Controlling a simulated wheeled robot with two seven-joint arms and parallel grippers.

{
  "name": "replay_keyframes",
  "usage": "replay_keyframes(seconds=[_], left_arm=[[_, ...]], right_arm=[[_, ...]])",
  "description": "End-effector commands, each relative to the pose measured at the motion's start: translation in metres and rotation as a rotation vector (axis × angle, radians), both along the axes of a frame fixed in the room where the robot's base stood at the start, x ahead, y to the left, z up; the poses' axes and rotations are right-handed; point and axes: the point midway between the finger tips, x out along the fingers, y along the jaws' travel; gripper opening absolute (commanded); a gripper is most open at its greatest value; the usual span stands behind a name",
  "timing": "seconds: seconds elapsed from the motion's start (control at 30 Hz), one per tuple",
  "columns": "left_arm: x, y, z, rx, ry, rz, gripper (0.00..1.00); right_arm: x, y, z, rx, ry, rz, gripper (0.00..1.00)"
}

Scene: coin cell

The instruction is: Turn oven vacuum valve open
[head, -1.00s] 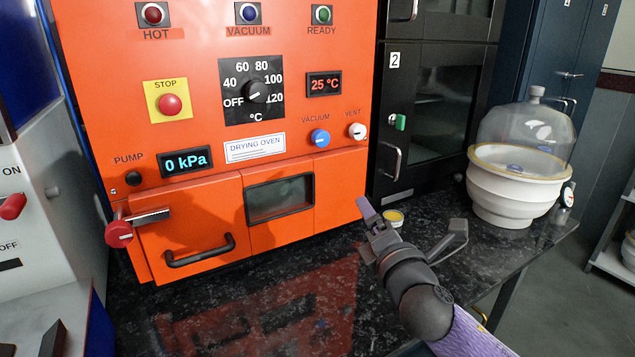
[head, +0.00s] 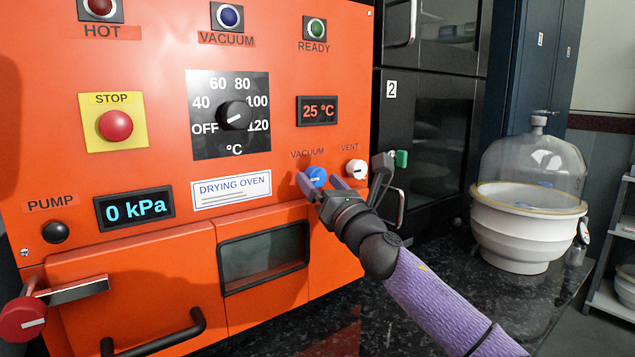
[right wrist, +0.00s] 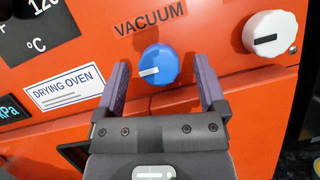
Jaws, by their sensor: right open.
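The blue vacuum valve knob (head: 314,177) is on the front of the orange drying oven (head: 150,205), under the label VACUUM. My right gripper (head: 322,180) is open in front of the knob. In the right wrist view the blue knob (right wrist: 159,65) lies between and just beyond the two purple fingers of the right gripper (right wrist: 163,85), with gaps on both sides. Its white pointer mark is near level, pointing left. The oven display (head: 134,209) reads 0 kPa. My left gripper is not in view.
The white vent knob (head: 355,170) sits just right of the blue knob. A red-knobbed door latch (head: 22,318) and door handle (head: 155,335) stick out at lower left. A white desiccator with a clear dome (head: 528,225) stands on the dark counter at right.

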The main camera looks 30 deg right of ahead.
Motion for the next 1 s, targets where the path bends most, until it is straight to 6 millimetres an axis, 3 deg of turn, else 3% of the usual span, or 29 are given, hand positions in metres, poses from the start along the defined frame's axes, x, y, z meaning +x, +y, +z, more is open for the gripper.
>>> replay_keyframes(seconds=[0.13, 0.43, 0.83, 1.0], left_arm=[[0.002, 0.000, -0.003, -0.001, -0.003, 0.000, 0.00], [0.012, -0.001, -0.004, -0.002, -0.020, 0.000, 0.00], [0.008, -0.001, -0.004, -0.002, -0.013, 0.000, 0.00], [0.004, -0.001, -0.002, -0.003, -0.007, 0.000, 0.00]], right_arm=[[0.010, 0.001, 0.004, 0.001, 0.000, 0.000, 0.90], [0.012, 0.001, 0.005, 0.001, 0.000, 0.001, 0.88], [0.011, 0.001, 0.005, 0.001, 0.000, 0.001, 0.03], [0.011, 0.001, 0.005, 0.006, 0.001, 0.001, 0.00]])
